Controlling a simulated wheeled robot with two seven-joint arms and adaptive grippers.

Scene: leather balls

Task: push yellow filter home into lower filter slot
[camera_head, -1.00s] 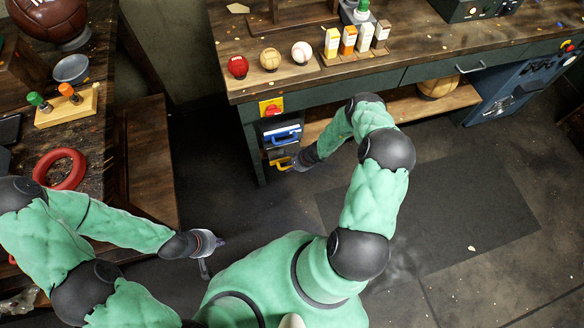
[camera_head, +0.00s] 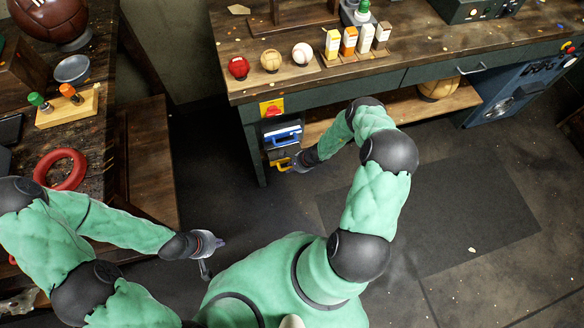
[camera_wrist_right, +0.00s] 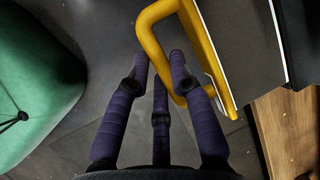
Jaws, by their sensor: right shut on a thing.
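The yellow filter's handle (camera_head: 283,163) shows low on the front of the workbench's leg unit, at the lower slot. In the right wrist view its yellow handle loop (camera_wrist_right: 150,32) and yellow front edge (camera_wrist_right: 213,62) are close up. My right gripper (camera_wrist_right: 162,68) is shut on the handle, with fingers on either side of the loop's bar. It also shows in the head view (camera_head: 299,163). How deep the filter sits is hidden. A filter with a blue handle (camera_head: 284,136) is in the slot above. My left gripper (camera_head: 213,253) is open and empty, away at the lower left.
The workbench (camera_head: 245,92) overhangs the slots and carries balls and small boxes. A wooden lower shelf (camera_head: 400,113) lies right of the slots, behind my right arm. A side table (camera_head: 105,60) with a red ring (camera_head: 60,170) stands left. Floor between is clear.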

